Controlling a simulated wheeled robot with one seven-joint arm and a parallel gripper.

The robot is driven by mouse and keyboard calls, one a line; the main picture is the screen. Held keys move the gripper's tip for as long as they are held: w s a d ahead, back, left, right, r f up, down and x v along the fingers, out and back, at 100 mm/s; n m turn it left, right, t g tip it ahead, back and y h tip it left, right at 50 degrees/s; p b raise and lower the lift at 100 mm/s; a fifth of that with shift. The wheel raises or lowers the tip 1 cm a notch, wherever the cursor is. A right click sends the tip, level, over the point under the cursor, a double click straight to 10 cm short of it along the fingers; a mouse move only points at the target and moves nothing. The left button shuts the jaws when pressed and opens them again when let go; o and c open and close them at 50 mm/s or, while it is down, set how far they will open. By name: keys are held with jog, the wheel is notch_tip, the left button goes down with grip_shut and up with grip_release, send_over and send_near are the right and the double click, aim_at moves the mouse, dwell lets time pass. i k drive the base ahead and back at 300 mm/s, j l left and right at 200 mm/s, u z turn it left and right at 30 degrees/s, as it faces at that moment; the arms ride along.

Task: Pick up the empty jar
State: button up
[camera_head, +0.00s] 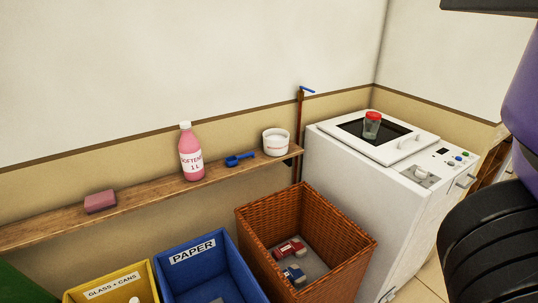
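A small clear jar (371,128) with a red lid stands upright on the dark window in the top of the white washing machine (345,178). It looks empty, but it is too small to be sure. My gripper cannot be made out in this view; purple and black parts at the right edge look like my own arm.
A wooden shelf (142,211) along the wall holds a pink sponge (100,202), a softener bottle (191,155), a blue scoop (238,160) and a white tub (275,142). Below are a wicker basket (335,262), a blue paper bin (176,281) and a yellow bin (78,297).

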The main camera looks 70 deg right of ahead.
aim_at(372, 121)
jog(key=z, duration=2.3)
jog(key=l+u, duration=0.15)
jog(key=l, duration=0.2)
jog(key=k+l+u, duration=0.1)
jog(key=l, duration=0.25)
jog(key=k+l+u, duration=0.15)
jog(key=l, duration=0.2)
jog(key=i+l, duration=0.05)
